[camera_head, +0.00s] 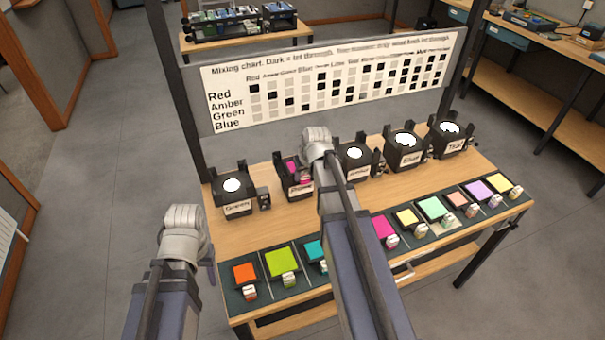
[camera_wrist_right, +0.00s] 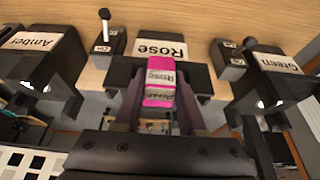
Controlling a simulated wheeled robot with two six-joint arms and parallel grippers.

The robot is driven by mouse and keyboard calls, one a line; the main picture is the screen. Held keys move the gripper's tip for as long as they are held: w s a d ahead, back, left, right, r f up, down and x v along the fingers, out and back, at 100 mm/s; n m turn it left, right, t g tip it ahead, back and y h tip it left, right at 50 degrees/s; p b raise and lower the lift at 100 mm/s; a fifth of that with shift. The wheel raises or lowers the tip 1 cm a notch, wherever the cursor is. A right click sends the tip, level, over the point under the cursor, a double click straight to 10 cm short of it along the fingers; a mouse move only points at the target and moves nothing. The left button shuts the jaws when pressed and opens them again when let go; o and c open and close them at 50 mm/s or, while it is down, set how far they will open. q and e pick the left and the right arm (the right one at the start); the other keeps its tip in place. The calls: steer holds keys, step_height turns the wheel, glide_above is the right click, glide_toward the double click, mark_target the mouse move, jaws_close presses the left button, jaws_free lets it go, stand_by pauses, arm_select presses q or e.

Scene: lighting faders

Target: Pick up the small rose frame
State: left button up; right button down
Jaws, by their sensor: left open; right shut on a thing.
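My right gripper (camera_wrist_right: 160,100) is shut on a pink frame (camera_wrist_right: 160,78) with white labels, at the lamp marked Rose (camera_wrist_right: 165,48). In the head view the pink frame (camera_head: 292,165) shows at this lamp (camera_head: 300,188), partly hidden by my right arm. I cannot tell whether it sits in the lamp's holder. Another magenta square (camera_head: 383,227) lies in the front tray. My left gripper (camera_head: 184,222) is left of the table, open, with its fingers mostly hidden by the wrist.
Lamps marked Green (camera_head: 233,190), Amber (camera_head: 356,160), Blue and Teal stand in the row. The dark front tray (camera_head: 440,234) holds several coloured squares with small tagged pieces. A mixing chart (camera_head: 330,85) stands behind. Floor left of the table is clear.

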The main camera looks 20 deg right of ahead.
step_height(320, 180, up, 10)
steer(key=p, duration=0.9)
steer(key=shift+p, duration=0.35)
arm_select(q)
step_height(320, 180, up, 10)
steer(key=shift+s+f, duration=0.1)
steer(key=shift+f, duration=0.05)
arm_select(e)
steer(key=shift+s+f, duration=0.1)
steer(key=shift+s, duration=0.05)
